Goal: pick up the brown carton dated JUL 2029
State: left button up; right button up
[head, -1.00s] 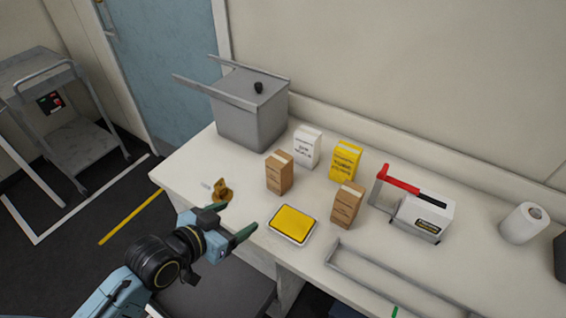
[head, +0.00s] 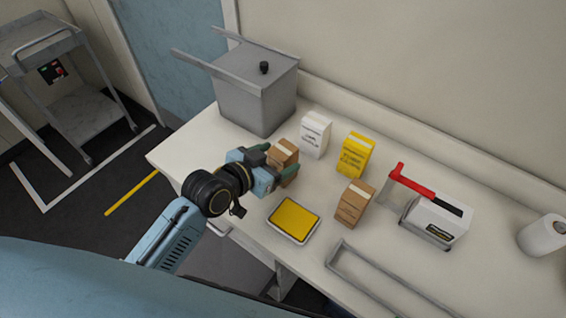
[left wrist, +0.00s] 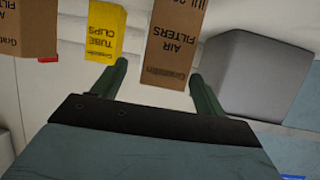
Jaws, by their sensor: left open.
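One brown carton (head: 285,153) stands upright on the bench, left of the white carton. In the left wrist view this carton (left wrist: 172,45) reads AIR FILTERS upside down, with what looks like JUL at the cut-off top edge; the year cannot be read. My left gripper (head: 277,164) is open, its fingers on either side of this carton's near part. A second brown carton (head: 354,203) stands farther right; it also shows in the left wrist view (left wrist: 30,28), with its date not legible. My right gripper is not in view.
A white carton (head: 315,135) and a yellow TUBE CLIPS carton (head: 355,155) stand behind. A grey lidded bin (head: 255,100) is at the back left. A yellow-topped tray (head: 294,220) lies in front. A red-handled white device (head: 437,221) and a paper roll (head: 542,235) are right.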

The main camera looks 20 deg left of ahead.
aim_at(288, 150)
pick_arm(q)
jog(key=x, duration=0.5)
jog(key=shift+w+a+r, duration=0.1)
jog(key=shift+a+r, duration=0.05)
jog(key=c, duration=1.1)
jog(key=shift+r, duration=0.1)
jog(key=shift+c, duration=0.2)
